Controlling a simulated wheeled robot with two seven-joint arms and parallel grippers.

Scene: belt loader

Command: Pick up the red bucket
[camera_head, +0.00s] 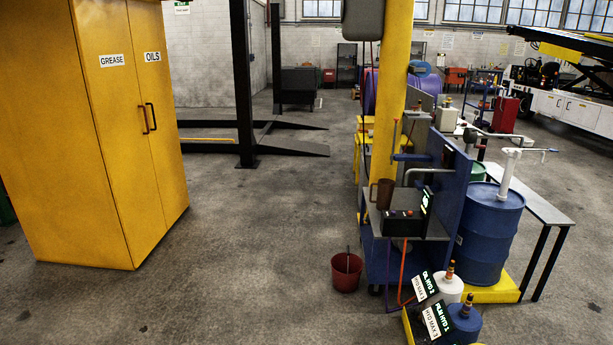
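The red bucket (346,272) stands upright on the grey concrete floor, below the middle of the head view. It is beside the left foot of the blue workstation. A thin dark stick or handle rises from inside it. The inside of the bucket is dark and its contents cannot be made out. Neither of my grippers shows in this view.
The blue workstation (377,252) stands just right of the bucket. Oil bottles (448,287) in a yellow tray are to its lower right, with a blue drum (489,235) behind. A yellow cabinet (70,150) stands left. The floor (235,265) between cabinet and bucket is clear.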

